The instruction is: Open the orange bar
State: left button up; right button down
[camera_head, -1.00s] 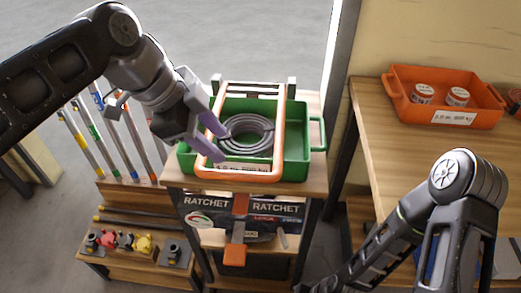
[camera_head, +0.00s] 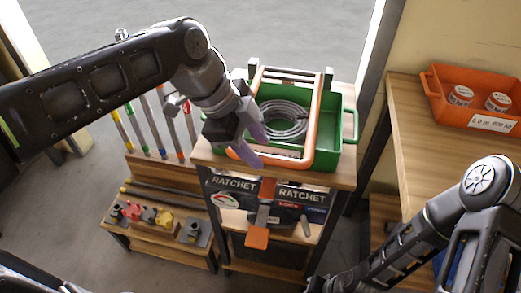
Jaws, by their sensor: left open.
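The orange bar (camera_head: 316,120) is a U-shaped frame lying over the top of a green crate (camera_head: 347,128). Its back ends meet two dark posts behind the crate. A coil of grey hose (camera_head: 284,118) lies in the crate, under the bar. My left gripper (camera_head: 251,143) is open, with purple fingers at the bar's front left corner. It hides that corner and part of the bar's left side. I cannot tell whether the fingers touch the bar. My right arm shows at the lower right; its gripper is out of view.
The crate stands on a wooden stand (camera_head: 345,174) with ratchet boxes (camera_head: 237,192) and an orange-ended clamp (camera_head: 257,238) below. Several coloured rods stand to the left. A low bench (camera_head: 150,244) holds small fittings. An orange bin (camera_head: 436,95) sits on the right table.

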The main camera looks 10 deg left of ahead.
pick_arm(q)
jog(key=shift+x, duration=1.05)
jog(key=shift+c, duration=0.3)
grip_shut()
dwell(0.3)
